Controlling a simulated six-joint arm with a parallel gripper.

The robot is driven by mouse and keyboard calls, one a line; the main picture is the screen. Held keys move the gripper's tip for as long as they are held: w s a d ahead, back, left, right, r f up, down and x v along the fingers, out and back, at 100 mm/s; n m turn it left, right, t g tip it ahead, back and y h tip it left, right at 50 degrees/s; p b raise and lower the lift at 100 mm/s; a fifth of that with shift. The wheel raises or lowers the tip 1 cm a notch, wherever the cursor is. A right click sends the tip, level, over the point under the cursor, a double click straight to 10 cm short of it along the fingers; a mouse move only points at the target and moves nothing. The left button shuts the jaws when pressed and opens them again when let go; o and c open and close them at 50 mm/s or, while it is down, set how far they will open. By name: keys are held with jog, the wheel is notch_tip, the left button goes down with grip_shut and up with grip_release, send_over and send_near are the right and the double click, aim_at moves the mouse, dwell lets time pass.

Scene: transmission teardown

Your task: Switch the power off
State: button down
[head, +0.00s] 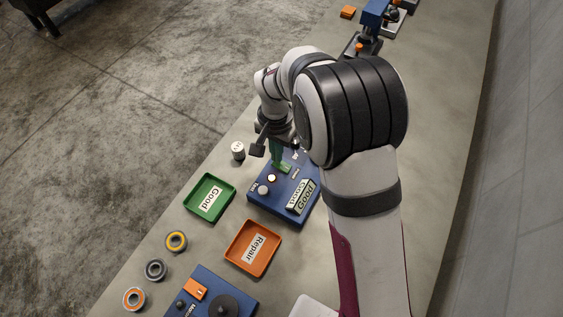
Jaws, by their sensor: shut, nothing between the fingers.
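My gripper (281,165), with green fingers, points down over the far left part of a blue box (290,217). Its fingers are shut and empty; I cannot tell whether the tips touch the box. A second blue unit (238,288) with an orange part (196,289) and a dark round disc (223,306) is cut off at the bottom. I cannot make out which control is the power switch. My arm hides part of the table.
A green "Good" tray (190,205) and an orange "Repair" tray (231,258) are both empty. Several ring-shaped bearings, one yellow (168,238), lie near the table's left edge. A white cylinder (238,150) stands left of my gripper. More equipment (375,14) stands at the far end.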

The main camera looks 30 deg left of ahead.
jog(key=shift+f, duration=0.65)
jog(key=shift+r, duration=3.55)
